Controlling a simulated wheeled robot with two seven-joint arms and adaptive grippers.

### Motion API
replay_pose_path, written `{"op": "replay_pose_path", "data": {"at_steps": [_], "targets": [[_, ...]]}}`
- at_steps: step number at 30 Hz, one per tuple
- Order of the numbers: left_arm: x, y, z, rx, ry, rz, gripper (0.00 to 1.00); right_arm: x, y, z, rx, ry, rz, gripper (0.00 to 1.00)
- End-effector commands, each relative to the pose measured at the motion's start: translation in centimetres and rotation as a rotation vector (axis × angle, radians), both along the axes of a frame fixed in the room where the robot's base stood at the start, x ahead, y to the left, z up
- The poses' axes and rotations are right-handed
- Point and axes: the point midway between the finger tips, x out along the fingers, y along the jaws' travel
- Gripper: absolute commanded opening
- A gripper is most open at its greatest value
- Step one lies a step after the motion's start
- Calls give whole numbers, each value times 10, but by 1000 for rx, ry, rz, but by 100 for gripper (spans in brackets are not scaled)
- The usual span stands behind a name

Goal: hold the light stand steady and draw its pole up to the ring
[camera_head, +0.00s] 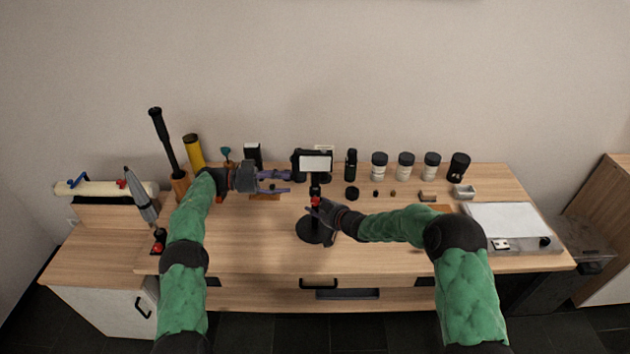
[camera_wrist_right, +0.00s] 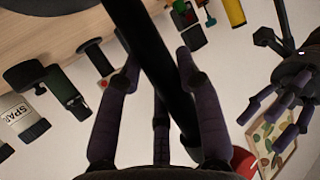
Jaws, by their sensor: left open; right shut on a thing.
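The light stand has a round black base (camera_head: 306,236) on the table and a white lamp panel (camera_head: 316,163) at its top. A red part (camera_head: 316,202) shows low on its pole; the ring is too small to make out. My right gripper (camera_head: 320,210) is shut on the pole, above the base. In the right wrist view, the thick dark pole (camera_wrist_right: 150,40) runs between its purple fingers. My left gripper (camera_head: 288,182) is open and empty, left of the pole and apart from it. It also shows at the right of the right wrist view (camera_wrist_right: 265,110).
On the wooden table (camera_head: 250,250), several jars (camera_head: 405,166) stand at the back right. A white tray (camera_head: 505,222) lies at the right. A black-handled tool (camera_head: 163,140) and a yellow cylinder (camera_head: 194,150) stand at the left. The table front is mostly clear.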

Motion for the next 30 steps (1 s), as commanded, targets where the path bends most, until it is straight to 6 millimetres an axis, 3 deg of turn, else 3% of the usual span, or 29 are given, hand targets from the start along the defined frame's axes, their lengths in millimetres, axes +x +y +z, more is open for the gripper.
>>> {"op": "replay_pose_path", "data": {"at_steps": [9,15,21,30], "targets": [[-1,-59,0,0,1,-2,48,-1,0,-1,1,2,0,0],[-1,-86,0,-1,-1,-1,48,0,0,-1,1,3,0,0],[-1,-100,0,-2,-1,0,48,-1,0,-1,1,3,0,0],[-1,-101,0,-1,0,1,48,-1,0,-1,1,3,0,0]]}}
